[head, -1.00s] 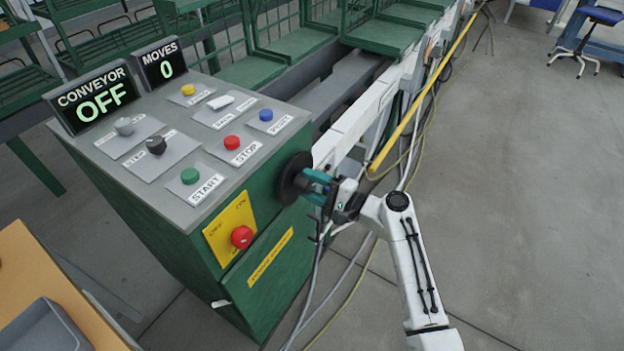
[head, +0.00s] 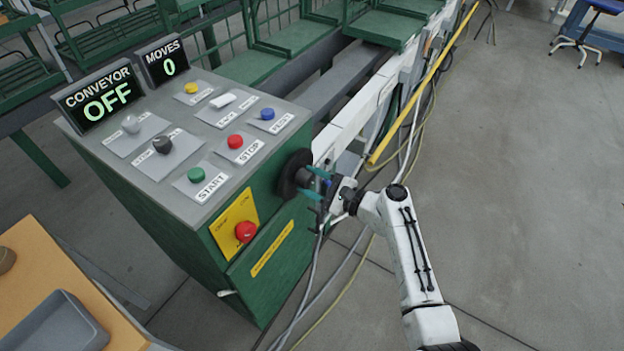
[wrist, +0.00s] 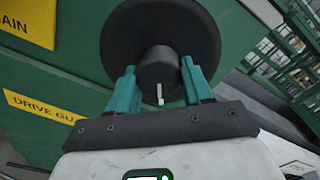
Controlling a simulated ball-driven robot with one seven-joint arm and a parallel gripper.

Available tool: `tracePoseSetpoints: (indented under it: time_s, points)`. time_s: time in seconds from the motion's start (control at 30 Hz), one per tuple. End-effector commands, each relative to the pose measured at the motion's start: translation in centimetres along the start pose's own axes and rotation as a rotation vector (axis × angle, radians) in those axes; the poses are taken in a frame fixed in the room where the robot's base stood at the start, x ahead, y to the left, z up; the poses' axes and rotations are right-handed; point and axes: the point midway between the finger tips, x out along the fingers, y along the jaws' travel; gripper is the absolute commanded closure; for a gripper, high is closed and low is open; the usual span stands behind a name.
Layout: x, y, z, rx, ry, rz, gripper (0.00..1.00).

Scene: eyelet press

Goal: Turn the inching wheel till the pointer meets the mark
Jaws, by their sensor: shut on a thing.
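The inching wheel is a black disc (head: 292,174) on the right side of the green control cabinet. In the wrist view the wheel (wrist: 160,30) faces me, with a round black hub (wrist: 158,68) at its middle. A short white line (wrist: 160,93) shows on the hub, pointing down in that view. My gripper (head: 318,183) has its teal fingers on either side of the hub, shut on it; it also shows in the wrist view (wrist: 158,88). I cannot make out a separate mark for the pointer; the gripper may hide it.
The cabinet top holds START (head: 196,175), STOP (head: 235,141) and other buttons. Its displays read CONVEYOR OFF (head: 101,97) and MOVES 0 (head: 167,62). A red knob (head: 246,231) sits on a yellow plate. Cables (head: 330,285) hang below my gripper. Open floor lies to the right.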

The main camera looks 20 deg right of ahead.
Motion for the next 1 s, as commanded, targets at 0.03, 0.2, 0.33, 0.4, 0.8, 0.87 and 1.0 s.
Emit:
tracePoseSetpoints:
  time_s: [0.03,0.2,0.33,0.4,0.8,0.87,1.0]
  points:
    - [0.04,-0.04,-0.05,0.002,0.002,-0.001,1.00]
    - [0.04,-0.03,-0.07,0.004,0.002,-0.001,1.00]
    - [0.04,-0.02,-0.07,0.003,0.002,-0.001,1.00]
    - [0.04,-0.03,-0.07,0.003,0.002,-0.001,0.48]
    - [0.01,0.00,-0.03,0.003,0.001,0.000,0.24]
    - [-0.01,0.00,-0.03,0.003,0.001,0.000,0.24]
    - [-0.75,0.02,-0.09,0.003,0.002,-0.001,0.24]
